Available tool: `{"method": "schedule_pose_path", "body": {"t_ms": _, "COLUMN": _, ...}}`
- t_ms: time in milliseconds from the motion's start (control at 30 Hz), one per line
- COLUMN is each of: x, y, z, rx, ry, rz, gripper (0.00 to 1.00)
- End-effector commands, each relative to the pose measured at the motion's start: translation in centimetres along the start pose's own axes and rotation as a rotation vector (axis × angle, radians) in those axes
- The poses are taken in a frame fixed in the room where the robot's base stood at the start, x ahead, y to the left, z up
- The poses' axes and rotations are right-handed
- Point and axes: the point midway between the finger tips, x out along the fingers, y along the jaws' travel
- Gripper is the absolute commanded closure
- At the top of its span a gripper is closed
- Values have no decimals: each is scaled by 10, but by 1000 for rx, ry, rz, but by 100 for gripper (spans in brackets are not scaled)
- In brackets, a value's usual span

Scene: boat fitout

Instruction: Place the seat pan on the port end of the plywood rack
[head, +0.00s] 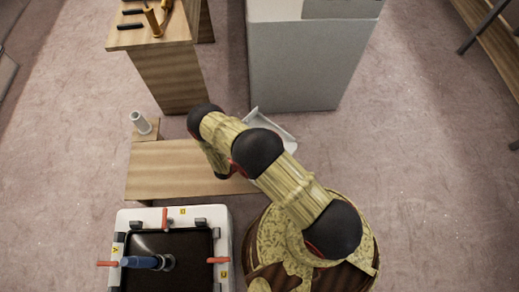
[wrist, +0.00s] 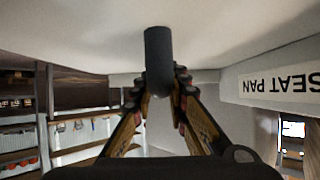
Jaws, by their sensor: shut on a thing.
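The seat pan is a pale grey-white panel with a raised edge (head: 273,122), partly hidden behind my arm in the head view. In the wrist view its pale surface (wrist: 235,40) fills the top, and a "SEAT PAN" label reads upside down at the right. My gripper (wrist: 160,88) is shut on a dark round grip at the pan; the arm hides the gripper in the head view. A low plywood piece (head: 170,172), which looks like the rack, lies left of the pan. Its right end is hidden by my arm. I cannot tell which end is port.
A pale cylindrical fitting (head: 140,123) stands on a small wooden block at the plywood's back left. A wooden bench with tools (head: 165,72) and a large grey cabinet (head: 305,65) stand behind. A white-rimmed black tray (head: 223,248) is in front.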

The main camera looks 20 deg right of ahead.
Motion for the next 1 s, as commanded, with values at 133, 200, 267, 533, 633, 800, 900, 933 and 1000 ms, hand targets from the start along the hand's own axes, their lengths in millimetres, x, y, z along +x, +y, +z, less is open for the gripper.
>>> {"method": "schedule_pose_path", "body": {"t_ms": 133, "x": 10, "y": 2, "z": 4, "rx": 1, "ry": 2, "rz": 1, "gripper": 100}}
{"method": "schedule_pose_path", "body": {"t_ms": 200, "x": 16, "y": 2, "z": 11, "rx": 0, "ry": 2, "rz": 0, "gripper": 100}}
{"method": "schedule_pose_path", "body": {"t_ms": 267, "x": 20, "y": 2, "z": 20, "rx": -1, "ry": 2, "rz": 0, "gripper": 100}}
{"method": "schedule_pose_path", "body": {"t_ms": 533, "x": 26, "y": 1, "z": 30, "rx": 2, "ry": 2, "rz": -1, "gripper": 100}}
{"method": "schedule_pose_path", "body": {"t_ms": 633, "x": 25, "y": 1, "z": 30, "rx": 1, "ry": 2, "rz": -1, "gripper": 100}}
{"method": "schedule_pose_path", "body": {"t_ms": 800, "x": 27, "y": 2, "z": 33, "rx": 1, "ry": 2, "rz": 0, "gripper": 100}}
{"method": "schedule_pose_path", "body": {"t_ms": 900, "x": 27, "y": 3, "z": 33, "rx": -1, "ry": 0, "rz": 1, "gripper": 79}}
{"method": "schedule_pose_path", "body": {"t_ms": 933, "x": 27, "y": 3, "z": 33, "rx": -1, "ry": 0, "rz": 1, "gripper": 77}}
{"method": "schedule_pose_path", "body": {"t_ms": 1000, "x": 27, "y": 3, "z": 33, "rx": -1, "ry": 0, "rz": 1, "gripper": 73}}
